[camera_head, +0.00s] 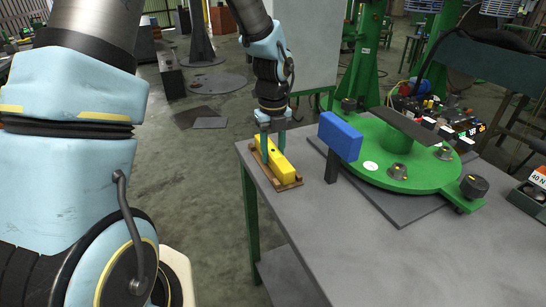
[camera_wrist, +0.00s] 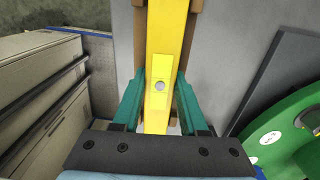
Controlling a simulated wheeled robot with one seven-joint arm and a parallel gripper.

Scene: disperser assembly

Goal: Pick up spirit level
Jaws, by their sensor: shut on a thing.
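The spirit level (camera_head: 272,156) is a long yellow bar at the left edge of the grey table in the head view. It lies in a brown wooden holder (camera_head: 289,183). My gripper (camera_head: 273,148) points down at its far half, with one teal finger on each side. In the wrist view the yellow spirit level (camera_wrist: 165,45) runs between the two fingers of my gripper (camera_wrist: 160,95), which are shut on it. A small round vial shows on its top face. The holder (camera_wrist: 195,8) shows under it, so I cannot tell any lift.
A green round base (camera_head: 400,172) with knobs stands right of the level on the grey table (camera_head: 350,250). A blue block (camera_head: 340,137) on a dark post stands between them. A box marked 40 N (camera_head: 535,190) sits at the far right. The table's front middle is clear.

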